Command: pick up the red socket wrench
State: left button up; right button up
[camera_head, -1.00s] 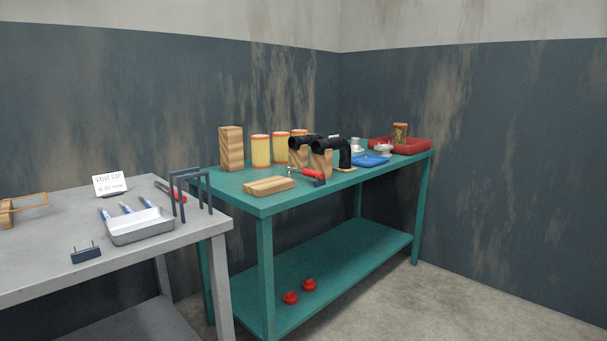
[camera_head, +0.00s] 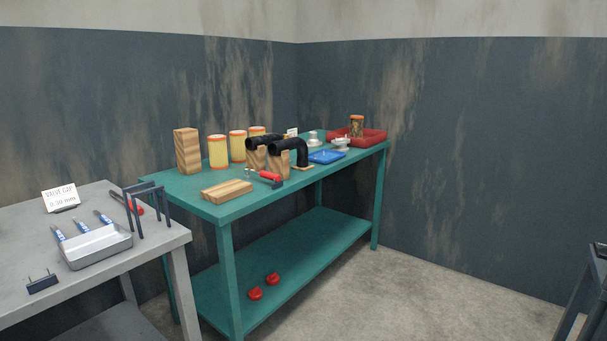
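A red-handled tool (camera_head: 268,176) with a dark head lies on the teal table (camera_head: 226,212), near its front edge and beside the wooden blocks under the black pipes. A second dark tool with a red part (camera_head: 136,208) lies on the grey table (camera_head: 165,241), partly hidden behind a dark rack (camera_head: 148,209). Both are small, and I cannot tell for sure which one is the red socket wrench. Neither of my grippers is in view.
Yellow canisters (camera_head: 218,152), black pipes (camera_head: 290,147), a blue tray (camera_head: 327,156) and a red tray (camera_head: 373,137) stand on the teal table. A metal tray (camera_head: 97,249) sits on the grey table. Open floor (camera_head: 430,290) lies right. A dark stand (camera_head: 592,290) shows at the right edge.

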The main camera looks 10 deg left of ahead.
aim_at(264, 175)
jog(key=z, duration=0.05)
jog(key=i, duration=2.1)
jog(key=u, duration=1.5)
